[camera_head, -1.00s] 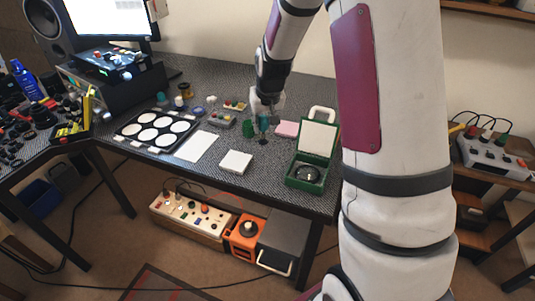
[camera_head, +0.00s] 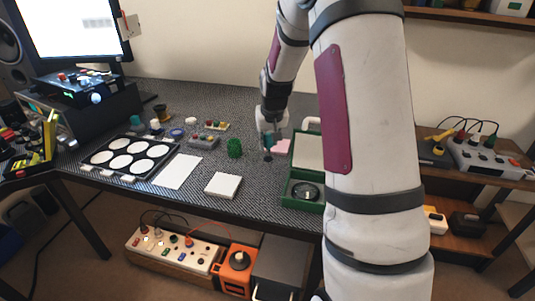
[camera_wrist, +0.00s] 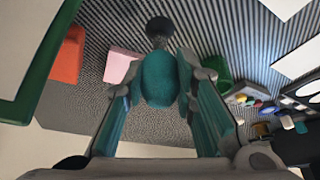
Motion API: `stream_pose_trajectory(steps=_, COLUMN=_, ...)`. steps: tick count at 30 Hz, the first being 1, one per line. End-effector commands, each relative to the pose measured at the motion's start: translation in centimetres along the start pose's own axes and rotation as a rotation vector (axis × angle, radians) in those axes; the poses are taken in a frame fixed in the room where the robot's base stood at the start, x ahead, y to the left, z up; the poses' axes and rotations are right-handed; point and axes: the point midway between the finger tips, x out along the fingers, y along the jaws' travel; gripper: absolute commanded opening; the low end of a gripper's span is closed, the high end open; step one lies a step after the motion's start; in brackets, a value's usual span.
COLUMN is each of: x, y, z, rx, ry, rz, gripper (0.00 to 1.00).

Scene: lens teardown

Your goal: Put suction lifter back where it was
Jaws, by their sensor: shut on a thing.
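My gripper (camera_head: 268,134) is over the right part of the dark patterned bench, near the open green case. In the wrist view its teal fingers are shut on the suction lifter (camera_wrist: 160,80), a rounded teal handle with a dark round cup beyond the fingertips. In the head view the lifter's dark lower end (camera_head: 268,155) shows below my gripper, between a green ribbed cylinder (camera_head: 235,148) and a pink block (camera_head: 283,146). I cannot tell whether the cup touches the bench.
The green case (camera_head: 303,207) stands right of the lifter, lid up, with a dark ring inside. A white block (camera_head: 223,185), a white sheet (camera_head: 179,172) and a tray with white discs (camera_head: 144,171) lie left. The wrist view shows an orange-red block (camera_wrist: 68,55).

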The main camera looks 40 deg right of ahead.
Motion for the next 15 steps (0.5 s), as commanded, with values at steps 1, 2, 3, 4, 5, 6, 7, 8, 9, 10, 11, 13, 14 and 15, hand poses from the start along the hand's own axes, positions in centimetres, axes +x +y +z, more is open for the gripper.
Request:
stream_pose_trajectory(steps=1, x=0.3, y=0.0, z=0.1, rx=0.0, ry=-0.001, rz=0.0, gripper=0.01)
stream_pose_trajectory(steps=2, x=0.5, y=0.0, z=0.2, rx=0.0, ry=0.0, rz=0.0, gripper=0.01)
stream_pose_trajectory(steps=3, x=0.7, y=0.0, z=0.3, rx=0.0, ry=0.0, rz=0.0, gripper=0.01)
stream_pose_trajectory(steps=4, x=1.0, y=0.0, z=0.4, rx=0.0, ry=-0.001, rz=0.0, gripper=0.01)
stream_pose_trajectory(steps=5, x=1.2, y=0.0, z=0.6, rx=0.0, ry=-0.002, rz=0.0, gripper=0.01)
stream_pose_trajectory(steps=6, x=1.7, y=0.0, z=0.8, rx=0.0, ry=-0.003, rz=0.0, gripper=0.01)
stream_pose_trajectory(steps=7, x=2.1, y=0.0, z=1.0, rx=0.0, ry=-0.002, rz=0.0, gripper=0.01)
stream_pose_trajectory(steps=8, x=2.6, y=0.0, z=1.1, rx=0.0, ry=-0.002, rz=0.0, gripper=0.01)
stream_pose_trajectory(steps=9, x=3.1, y=0.0, z=1.4, rx=0.0, ry=-0.003, rz=0.0, gripper=0.01)
stream_pose_trajectory(steps=10, x=3.4, y=0.0, z=1.5, rx=0.0, ry=-0.002, rz=0.0, gripper=0.01)
stream_pose_trajectory(steps=11, x=3.6, y=0.0, z=1.5, rx=0.0, ry=0.0, rz=0.0, gripper=0.01)
stream_pose_trajectory(steps=13, x=3.8, y=0.0, z=1.6, rx=0.0, ry=0.001, rz=0.0, gripper=0.01)
stream_pose_trajectory(steps=14, x=3.8, y=0.0, z=1.6, rx=0.0, ry=0.001, rz=0.0, gripper=0.01)
stream_pose_trajectory(steps=15, x=3.8, y=0.0, z=1.6, rx=0.0, ry=0.001, rz=0.0, gripper=0.01)
